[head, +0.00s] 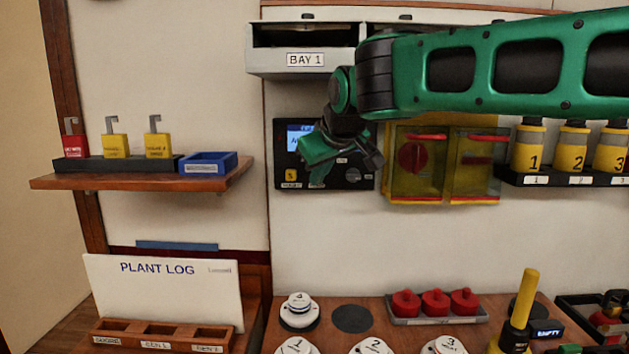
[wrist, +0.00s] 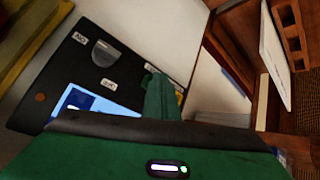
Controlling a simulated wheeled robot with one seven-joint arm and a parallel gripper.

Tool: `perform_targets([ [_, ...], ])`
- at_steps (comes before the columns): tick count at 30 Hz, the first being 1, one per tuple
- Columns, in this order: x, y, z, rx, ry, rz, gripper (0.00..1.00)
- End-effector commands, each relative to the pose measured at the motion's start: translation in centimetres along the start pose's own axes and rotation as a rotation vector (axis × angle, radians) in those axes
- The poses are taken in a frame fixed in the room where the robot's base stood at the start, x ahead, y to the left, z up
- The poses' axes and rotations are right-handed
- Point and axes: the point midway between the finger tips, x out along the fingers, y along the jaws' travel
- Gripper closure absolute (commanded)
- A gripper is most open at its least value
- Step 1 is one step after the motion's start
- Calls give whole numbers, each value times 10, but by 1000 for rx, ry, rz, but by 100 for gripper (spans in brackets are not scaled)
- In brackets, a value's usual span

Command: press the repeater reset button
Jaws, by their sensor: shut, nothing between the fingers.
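The repeater panel (head: 283,150) is a black wall box with a lit blue screen (head: 297,132). I cannot tell whether the fingertips touch the panel.
A grey rotary knob (head: 352,174) is at the panel's lower right. Yellow-framed covers (head: 420,188) with red handles hang close to its right. A wooden shelf (head: 215,180) with padlocks and a blue tray is at left. The wall below the panel is clear.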

Motion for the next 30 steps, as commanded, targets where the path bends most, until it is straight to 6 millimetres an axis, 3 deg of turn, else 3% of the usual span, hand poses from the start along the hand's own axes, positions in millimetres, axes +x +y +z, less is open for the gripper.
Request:
perform_targets([
  [21,-37,-27,27,0,0,0,100],
  [30,-42,-31,31,0,0,0,100],
])
